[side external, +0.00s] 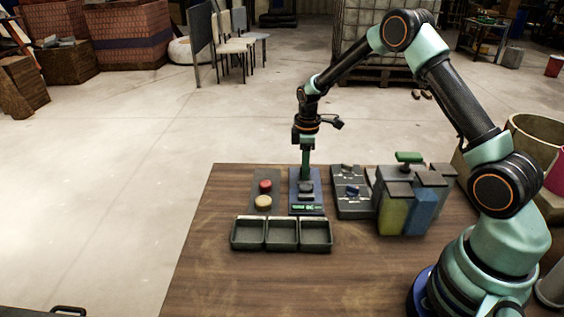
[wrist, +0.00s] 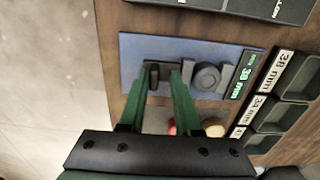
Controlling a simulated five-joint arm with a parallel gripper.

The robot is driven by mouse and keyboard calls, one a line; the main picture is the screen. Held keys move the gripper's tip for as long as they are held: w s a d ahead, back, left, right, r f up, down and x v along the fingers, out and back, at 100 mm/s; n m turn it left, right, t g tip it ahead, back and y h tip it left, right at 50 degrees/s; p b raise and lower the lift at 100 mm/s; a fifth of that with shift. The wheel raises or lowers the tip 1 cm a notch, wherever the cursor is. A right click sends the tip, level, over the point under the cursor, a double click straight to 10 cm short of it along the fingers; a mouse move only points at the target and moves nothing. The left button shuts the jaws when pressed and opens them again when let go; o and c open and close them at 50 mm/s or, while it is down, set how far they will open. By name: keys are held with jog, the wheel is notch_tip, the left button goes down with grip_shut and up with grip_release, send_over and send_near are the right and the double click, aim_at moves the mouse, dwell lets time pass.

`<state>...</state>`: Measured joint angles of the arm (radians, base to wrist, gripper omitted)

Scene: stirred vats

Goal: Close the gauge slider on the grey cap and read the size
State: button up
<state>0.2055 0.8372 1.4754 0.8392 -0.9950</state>
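The gauge is a blue plate (side external: 294,203) on the table, also in the wrist view (wrist: 232,55). The round grey cap (wrist: 207,77) lies on it, beside the dark slider (wrist: 153,78); in the side view the cap is a dark shape (side external: 306,189). My gripper (side external: 305,175) points down at the gauge's far end. In the wrist view its green fingers (wrist: 163,72) stand apart, either side of the slider's raised grip, with a visible gap by the right finger. The green display (wrist: 244,76) appears to show 38 mm.
Three dark open trays (side external: 265,248) stand in front, with size labels in the wrist view (wrist: 266,108). Red (side external: 265,185) and cream (side external: 263,202) caps lie left of the gauge. A dark rack (side external: 351,205) and coloured vats (side external: 408,212) stand right. The front table is clear.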

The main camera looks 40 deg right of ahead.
jog(key=shift+w+d+r, duration=0.1)
jog(key=shift+w+r, duration=0.05)
jog(key=shift+r, duration=3.6)
jog(key=shift+r, duration=0.3)
jog(key=s+a+r+m+t, duration=0.2)
jog(key=s+a+r+m, duration=0.15)
jog(key=s+r, duration=0.3)
jog(key=s+a+r+m+t, duration=0.2)
jog(key=s+a+r, duration=0.25)
jog(key=r, duration=0.35)
jog(key=s+a+m+t, duration=0.1)
jog(key=s+a+m, duration=0.1)
jog(key=s, duration=0.6)
jog(key=shift+r+m+t, duration=0.25)
jog(key=shift+m+t, duration=0.15)
jog(key=shift+m, duration=0.35)
jog(key=shift+o, duration=0.3)
jog(key=shift+s, duration=0.1)
